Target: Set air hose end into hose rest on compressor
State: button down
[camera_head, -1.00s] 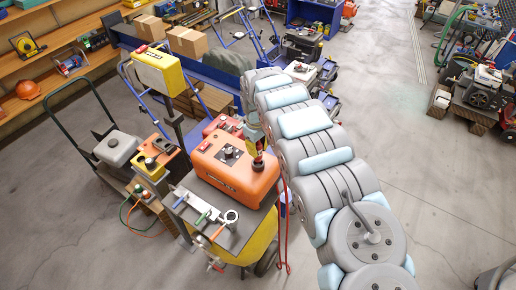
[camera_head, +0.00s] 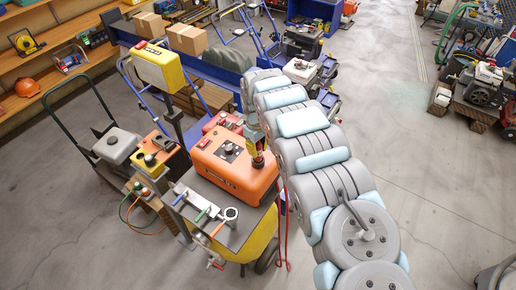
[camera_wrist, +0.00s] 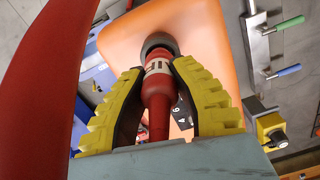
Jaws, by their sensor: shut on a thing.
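The air hose end (camera_wrist: 157,85) is red with a white marked band, seen in the wrist view. My gripper (camera_wrist: 158,75) has yellow ribbed fingers shut around it from both sides. A dark round collar (camera_wrist: 158,42) surrounds its far end, against the orange housing; I cannot tell whether this is its own tip or the hose rest. In the head view my gripper (camera_head: 257,160) is at the right edge of the orange compressor housing (camera_head: 225,172), partly hidden by my arm. The red hose (camera_head: 282,235) hangs down beside the cart.
A grey shelf (camera_head: 215,228) at the cart's front holds colour-handled tools and a ring-shaped part (camera_head: 231,213). A yellow box (camera_head: 158,66) stands on a post behind. Open floor lies to the right of my arm.

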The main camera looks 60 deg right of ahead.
jog(key=shift+f+b, duration=0.3)
jog(key=shift+f, duration=0.55)
jog(key=c, duration=0.9)
grip_release()
jog(key=shift+r, duration=0.15)
notch_tip(320, 180, up, 9)
jog(key=shift+w+f, duration=0.1)
jog(key=shift+w, duration=0.05)
jog(key=shift+d+r, duration=0.25)
jog(key=shift+r, duration=0.25)
jog(key=shift+a+r, duration=0.2)
jog(key=shift+r, duration=0.75)
jog(key=shift+w, duration=0.1)
